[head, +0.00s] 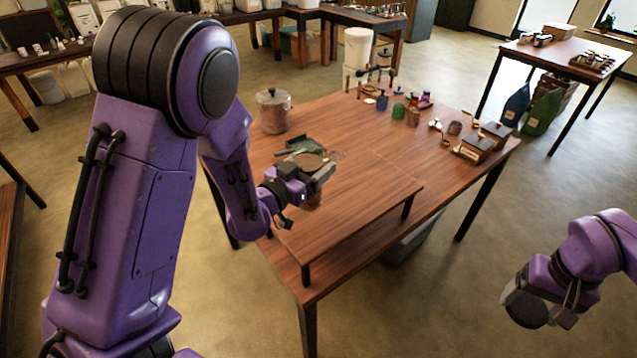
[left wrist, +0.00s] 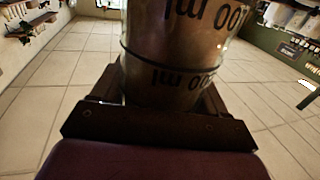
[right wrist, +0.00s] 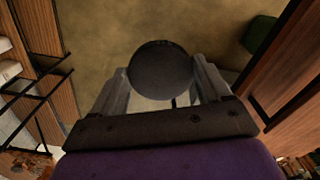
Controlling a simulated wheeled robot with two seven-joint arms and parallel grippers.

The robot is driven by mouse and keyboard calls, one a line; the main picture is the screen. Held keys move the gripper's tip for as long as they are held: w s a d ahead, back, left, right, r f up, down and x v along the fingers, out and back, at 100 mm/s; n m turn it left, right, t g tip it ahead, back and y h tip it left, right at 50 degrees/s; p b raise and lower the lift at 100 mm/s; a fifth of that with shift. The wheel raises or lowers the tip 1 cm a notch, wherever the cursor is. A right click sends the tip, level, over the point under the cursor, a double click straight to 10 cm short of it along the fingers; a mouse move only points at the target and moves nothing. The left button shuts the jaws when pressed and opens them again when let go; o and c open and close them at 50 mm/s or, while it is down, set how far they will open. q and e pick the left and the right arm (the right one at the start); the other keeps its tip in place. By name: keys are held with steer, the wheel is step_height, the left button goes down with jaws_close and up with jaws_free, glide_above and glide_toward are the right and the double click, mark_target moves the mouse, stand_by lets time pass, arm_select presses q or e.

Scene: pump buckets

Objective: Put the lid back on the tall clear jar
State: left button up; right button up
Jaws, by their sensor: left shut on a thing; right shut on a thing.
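My left gripper (head: 318,182) is shut on a clear jar (head: 309,161) with dark ml markings. In the head view its round open top shows a brown inside, and fingers and arm hide part of its side. The jar (left wrist: 180,50) fills the space between the fingers in the left wrist view. My right gripper (head: 548,312) is shut on a dark grey round lid (head: 522,303). The lid (right wrist: 160,69) shows as a disc between the fingertips in the right wrist view. The lid is off to the right of the table, well apart from the jar.
The wooden table (head: 440,215) has a raised shelf (head: 350,210) at its front. Floor is clear between the table and my right gripper.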

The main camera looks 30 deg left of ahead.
steer(key=shift+w+d+f, duration=0.1)
steer(key=shift+f, duration=0.4)
steer(key=shift+w, duration=0.25)
arm_select(q)
steer(key=shift+w+a+f, duration=0.25)
steer(key=shift+w+f, duration=0.3)
steer(key=shift+s, duration=0.1)
arm_select(e)
steer(key=shift+s, duration=0.1)
